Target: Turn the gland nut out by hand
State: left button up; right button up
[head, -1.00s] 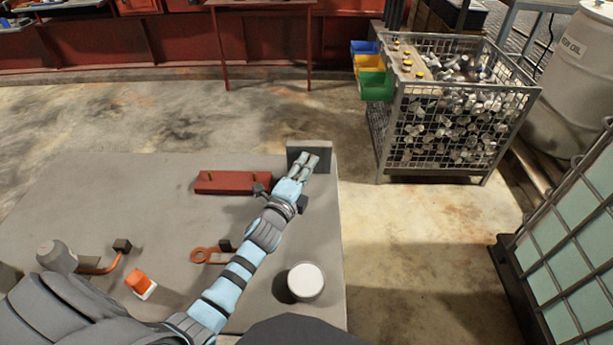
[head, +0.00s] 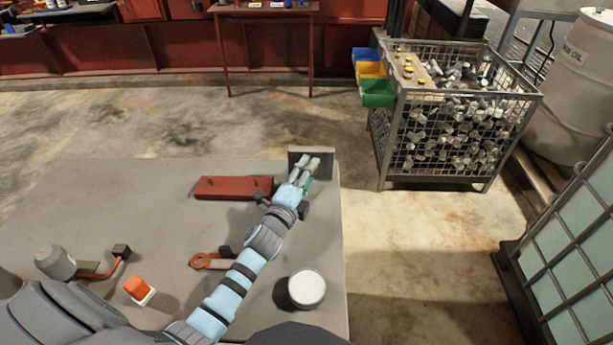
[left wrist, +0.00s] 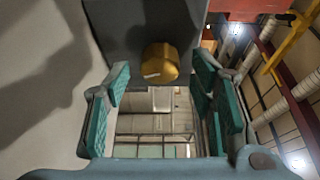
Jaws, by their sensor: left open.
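The gland nut (left wrist: 160,63) shows in the left wrist view as a brass-coloured hex piece on a grey upright block (left wrist: 125,25). In the head view that block (head: 325,163) stands at the far right corner of the table, and my gripper's arm hides the nut. My left gripper (left wrist: 160,112) is open, its green-padded fingers apart to either side and short of the nut, with nothing between them. In the head view the left gripper (head: 313,170) is in front of the block. My right gripper is not in view.
A wire basket of metal parts (head: 450,120) stands on the floor beyond the right edge.

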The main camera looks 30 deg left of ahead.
pick_arm(q)
jog(key=s, duration=1.2)
jog(key=shift+d, duration=0.35)
jog(key=shift+r, duration=0.1)
